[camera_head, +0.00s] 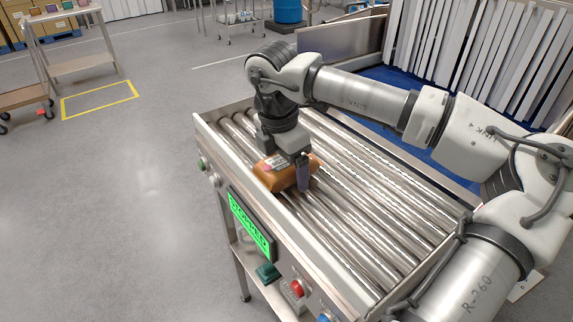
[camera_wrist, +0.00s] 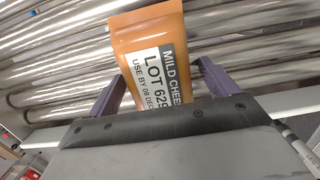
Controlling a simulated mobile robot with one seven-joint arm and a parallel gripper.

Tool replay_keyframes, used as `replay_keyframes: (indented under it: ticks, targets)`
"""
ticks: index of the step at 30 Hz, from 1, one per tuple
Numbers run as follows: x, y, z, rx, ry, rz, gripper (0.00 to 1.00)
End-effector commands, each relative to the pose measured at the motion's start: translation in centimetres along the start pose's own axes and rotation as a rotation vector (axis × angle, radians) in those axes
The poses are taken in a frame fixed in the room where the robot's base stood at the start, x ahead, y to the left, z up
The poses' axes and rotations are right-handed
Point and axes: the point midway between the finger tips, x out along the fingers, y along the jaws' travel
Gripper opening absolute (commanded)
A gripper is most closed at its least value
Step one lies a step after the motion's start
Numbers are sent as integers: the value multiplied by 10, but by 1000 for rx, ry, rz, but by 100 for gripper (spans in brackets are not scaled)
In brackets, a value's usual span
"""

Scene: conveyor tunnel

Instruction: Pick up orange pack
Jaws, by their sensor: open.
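The orange pack (camera_head: 271,178) lies on the conveyor rollers near the side with the buttons and display. In the wrist view the orange pack (camera_wrist: 148,32) shows a white label reading "MILD CHEE" and "LOT 629". My gripper (camera_head: 293,172) is directly over the pack, pointing down. In the wrist view the purple fingers of my gripper (camera_wrist: 160,80) are apart, one on each side of the pack. The fingers look open; I cannot tell whether either touches the pack. The lower part of the label is hidden behind the gripper body.
The roller conveyor (camera_head: 375,240) has a raised metal side rail. A green display (camera_head: 249,222) reading "STOPPED" and a red button (camera_head: 297,287) are on its near side. White strip curtains (camera_head: 480,55) hang behind. A cart (camera_head: 75,62) stands at the far left. Other rollers look clear.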

Motion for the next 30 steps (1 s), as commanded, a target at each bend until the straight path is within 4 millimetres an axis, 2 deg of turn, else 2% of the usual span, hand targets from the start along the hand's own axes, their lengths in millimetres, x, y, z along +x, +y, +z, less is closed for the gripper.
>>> replay_keyframes:
  ticks: [2, 15, 16, 25, 30]
  targets:
    - [0, 0, 0, 0, 0, 0, 84]
    - [0, 0, 0, 0, 0, 0, 27]
    - [-1, 0, 0, 0, -1, 1, 24]
    - [-4, 0, 1, 1, -1, 2, 24]
    - [-17, 1, 3, 1, -3, 2, 24]
